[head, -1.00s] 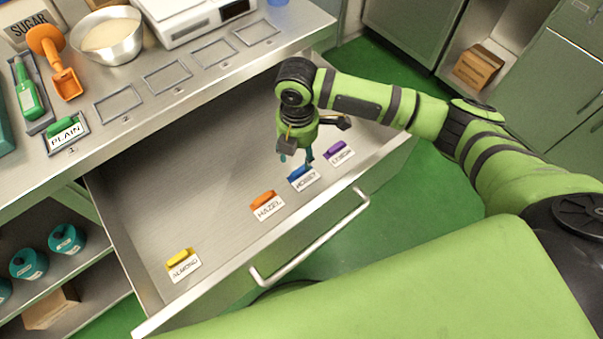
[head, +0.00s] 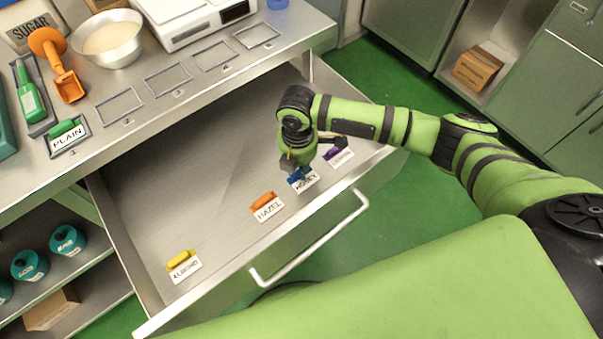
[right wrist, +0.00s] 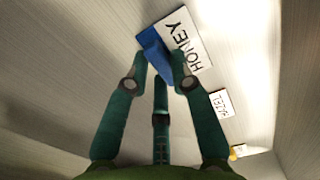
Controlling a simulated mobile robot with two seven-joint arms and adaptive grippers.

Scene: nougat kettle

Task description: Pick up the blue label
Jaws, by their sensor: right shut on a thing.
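The blue label (head: 304,181) has a blue grip and a white card reading HONEY. It lies in the open drawer between the orange HAZEL label and the purple label. My right gripper (head: 299,172) reaches down onto it from above. In the right wrist view, the blue label (right wrist: 192,42) sits at the fingertips, and my right gripper (right wrist: 161,72) is shut on its blue grip. The fingers hide part of the blue grip. My left gripper is not in view.
The drawer (head: 215,150) also holds the orange HAZEL label (head: 266,206), the purple label (head: 340,155) and the yellow ALMOND label (head: 183,264). The counter above carries a green PLAIN label (head: 68,134), empty frames (head: 120,104), a bowl (head: 112,38) and an orange scoop (head: 62,70).

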